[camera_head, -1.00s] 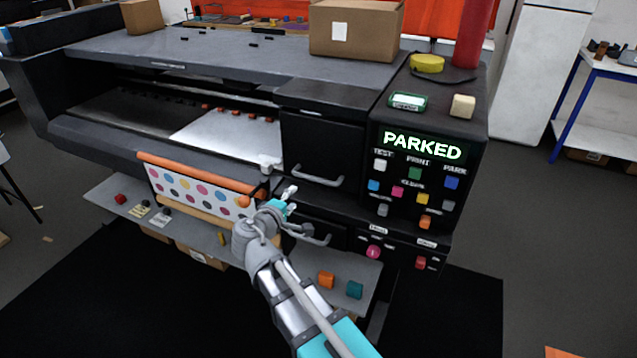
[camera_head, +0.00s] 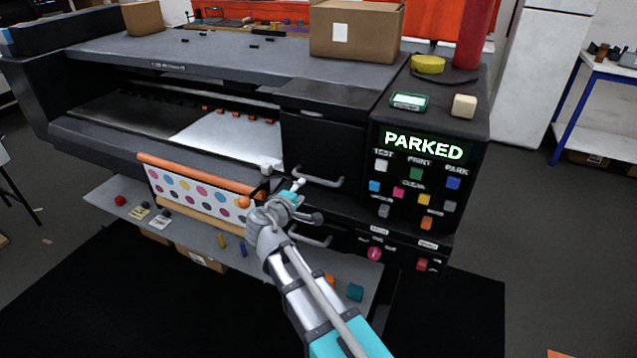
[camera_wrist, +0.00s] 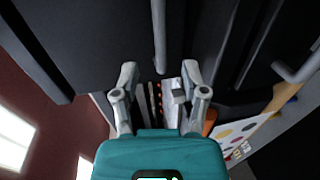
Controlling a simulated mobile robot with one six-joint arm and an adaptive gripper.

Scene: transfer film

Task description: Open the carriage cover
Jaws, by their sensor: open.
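The carriage cover (camera_head: 322,145) is a black panel at the right end of the printer's front, and it is closed. Its grey bar handle (camera_head: 318,181) runs along its lower edge. My gripper (camera_head: 307,200) is open and empty, just below and in front of this handle. In the wrist view, the handle (camera_wrist: 159,35) points down toward the gap between my two spread fingers (camera_wrist: 159,76). The bar lies beyond the fingertips, and I see no contact. The cover's dark face (camera_wrist: 95,40) also shows there.
A second grey handle (camera_head: 310,236) sits on a lower drawer, close under my gripper. The control panel (camera_head: 423,148) reading PARKED is to the right. A printed dotted sheet (camera_head: 196,191) hangs to the left. A cardboard box (camera_head: 355,30) stands on top, behind the cover.

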